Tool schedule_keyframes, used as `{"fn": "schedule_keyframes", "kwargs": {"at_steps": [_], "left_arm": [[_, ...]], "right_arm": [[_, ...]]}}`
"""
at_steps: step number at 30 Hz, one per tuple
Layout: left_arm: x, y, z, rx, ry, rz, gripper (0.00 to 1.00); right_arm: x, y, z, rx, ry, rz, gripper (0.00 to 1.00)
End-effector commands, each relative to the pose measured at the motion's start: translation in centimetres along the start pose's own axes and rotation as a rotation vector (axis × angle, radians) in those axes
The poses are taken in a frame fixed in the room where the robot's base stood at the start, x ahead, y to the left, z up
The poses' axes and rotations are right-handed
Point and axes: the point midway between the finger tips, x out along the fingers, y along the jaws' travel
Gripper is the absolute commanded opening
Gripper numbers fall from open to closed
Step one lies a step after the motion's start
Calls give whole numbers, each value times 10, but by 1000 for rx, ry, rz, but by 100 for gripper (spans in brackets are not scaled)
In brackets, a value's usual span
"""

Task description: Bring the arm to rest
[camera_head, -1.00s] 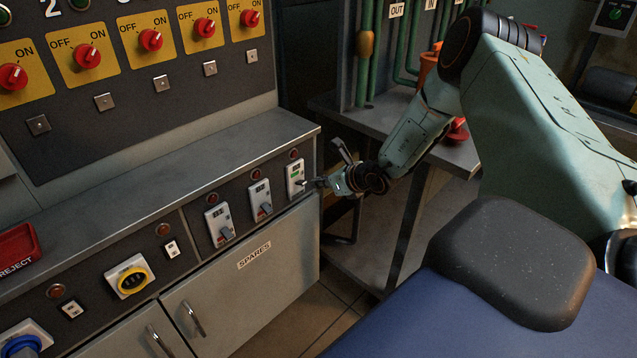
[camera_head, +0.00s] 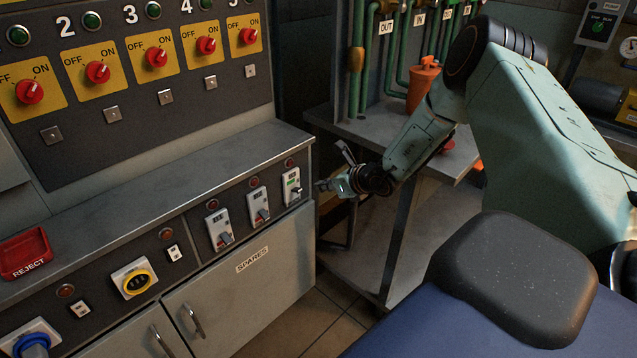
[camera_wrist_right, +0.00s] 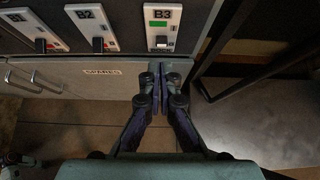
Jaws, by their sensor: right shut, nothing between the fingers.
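My right gripper (camera_head: 322,186) is shut and empty. It hangs just right of the console's end, a little apart from breaker B3 (camera_head: 291,187). In the right wrist view the closed fingers (camera_wrist_right: 161,82) point at the console front below B3 (camera_wrist_right: 161,27), whose window is green. My right arm (camera_head: 425,135) reaches in from the right, bent at the elbow.
Breakers B2 (camera_head: 258,208) and B1 (camera_head: 218,226) sit left of B3 on the console, above the SPARES door (camera_head: 250,290). A metal bench (camera_head: 345,128) with green pipes (camera_head: 357,60) and an orange container (camera_head: 423,85) stands behind my arm. A red REJECT tray (camera_head: 25,252) lies left.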

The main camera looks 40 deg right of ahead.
Motion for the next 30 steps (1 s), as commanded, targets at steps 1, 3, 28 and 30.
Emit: {"fn": "schedule_keyframes", "kwargs": {"at_steps": [1, 3, 28, 30], "left_arm": [[0, 0, 0, 0, 0, 0, 67], [0, 0, 0, 0, 0, 0, 67], [0, 0, 0, 0, 0, 0, 67], [0, 0, 0, 0, 0, 0, 67]], "right_arm": [[0, 0, 0, 0, 1, 0, 0], [0, 0, 0, 0, 0, 0, 0], [-96, 133, -210, -1206, 739, 578, 0], [-109, 141, -223, -1391, 767, 648, 0]]}}
